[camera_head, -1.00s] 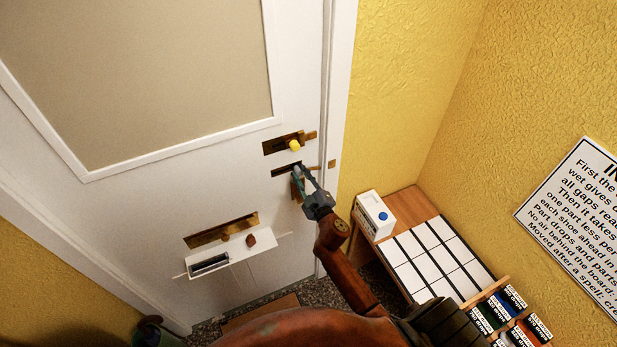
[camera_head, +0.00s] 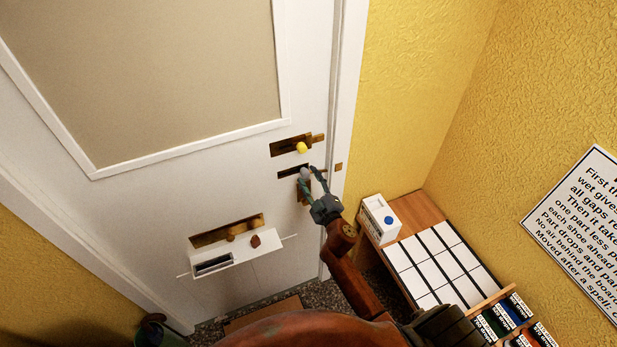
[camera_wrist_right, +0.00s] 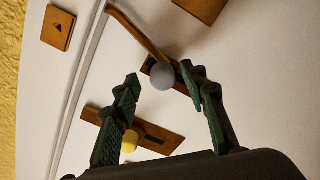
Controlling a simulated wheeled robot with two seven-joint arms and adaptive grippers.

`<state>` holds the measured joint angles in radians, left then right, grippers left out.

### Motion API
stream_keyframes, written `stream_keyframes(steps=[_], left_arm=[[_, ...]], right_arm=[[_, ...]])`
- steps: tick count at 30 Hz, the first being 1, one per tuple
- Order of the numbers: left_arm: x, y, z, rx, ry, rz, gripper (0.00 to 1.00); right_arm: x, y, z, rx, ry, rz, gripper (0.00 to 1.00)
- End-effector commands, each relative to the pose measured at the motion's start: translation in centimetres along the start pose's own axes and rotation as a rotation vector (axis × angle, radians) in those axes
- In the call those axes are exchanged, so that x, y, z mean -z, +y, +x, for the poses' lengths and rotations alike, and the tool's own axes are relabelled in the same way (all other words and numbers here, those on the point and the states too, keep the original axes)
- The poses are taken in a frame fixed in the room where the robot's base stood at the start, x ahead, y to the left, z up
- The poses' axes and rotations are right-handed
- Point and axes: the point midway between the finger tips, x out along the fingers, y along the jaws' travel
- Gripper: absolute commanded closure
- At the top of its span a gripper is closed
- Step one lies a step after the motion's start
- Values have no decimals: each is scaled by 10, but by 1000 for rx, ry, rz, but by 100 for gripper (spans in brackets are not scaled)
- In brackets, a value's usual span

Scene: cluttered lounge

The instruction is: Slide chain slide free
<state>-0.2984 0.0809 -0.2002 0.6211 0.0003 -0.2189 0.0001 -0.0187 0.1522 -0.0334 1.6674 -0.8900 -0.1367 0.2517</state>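The chain slide (camera_head: 289,172) is a dark slotted track on the white door. Its grey round knob (camera_head: 305,172) sits at the track's right end. In the right wrist view the grey knob (camera_wrist_right: 163,77) meets the end of a thin brown bar (camera_wrist_right: 137,35). My right gripper (camera_head: 311,178) is at the knob with its fingers spread. In the wrist view the right gripper (camera_wrist_right: 163,82) has the knob showing between its fingertips, nearer the right one. I cannot tell whether a finger touches it. My left gripper is not in view.
A bolt with a yellow knob (camera_head: 301,148) is just above. A small brass keeper (camera_head: 338,167) is on the frame. Lower on the door are a brass plate (camera_head: 215,233) and a white box (camera_head: 268,241). A wooden shelf unit (camera_head: 416,211) stands right, against the yellow wall.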

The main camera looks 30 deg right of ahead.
Motion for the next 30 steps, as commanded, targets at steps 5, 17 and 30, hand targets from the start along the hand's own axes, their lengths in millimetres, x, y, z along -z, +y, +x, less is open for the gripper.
stream_keyframes(steps=[5,17,30], left_arm=[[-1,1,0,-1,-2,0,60],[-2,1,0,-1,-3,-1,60],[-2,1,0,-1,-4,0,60]], right_arm=[[-1,-1,-35,1,-2,2,60],[-1,0,-102,0,-2,2,60],[0,0,-110,0,-2,0,60]])
